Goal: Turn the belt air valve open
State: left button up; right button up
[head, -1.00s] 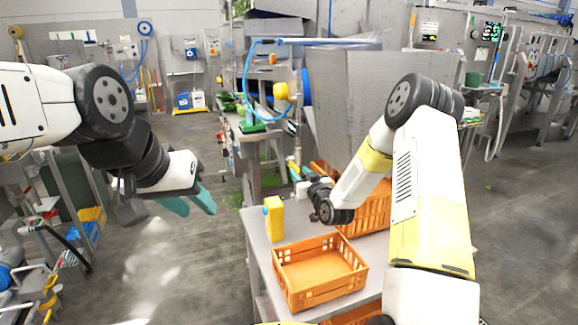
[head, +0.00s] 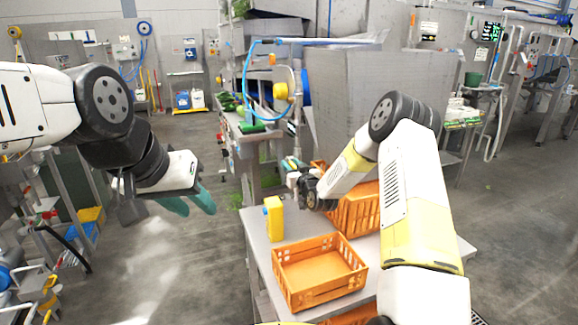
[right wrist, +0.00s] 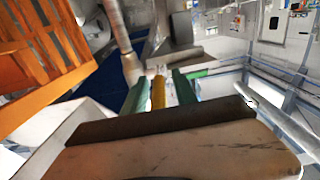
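My right gripper (head: 289,163) reaches toward the lower frame of the washing machine, beyond the table. In the right wrist view its two teal fingers (right wrist: 163,88) are apart. A yellow bar (right wrist: 158,92) shows between them, nearer the left finger, with a gap to the right one. It may be the belt air valve's handle; I cannot tell whether the fingers touch it or how far it is turned. In the head view the fingertips are small and the valve cannot be made out. My left gripper (head: 198,211) is open and empty over the floor at left.
A steel table (head: 257,239) carries an orange crate (head: 318,291), a yellow block-like object (head: 274,218) and another orange crate (head: 360,211) beside my right forearm. A large grey hopper (head: 375,85) stands behind. The floor under my left gripper is clear.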

grip_shut()
dwell(1.2)
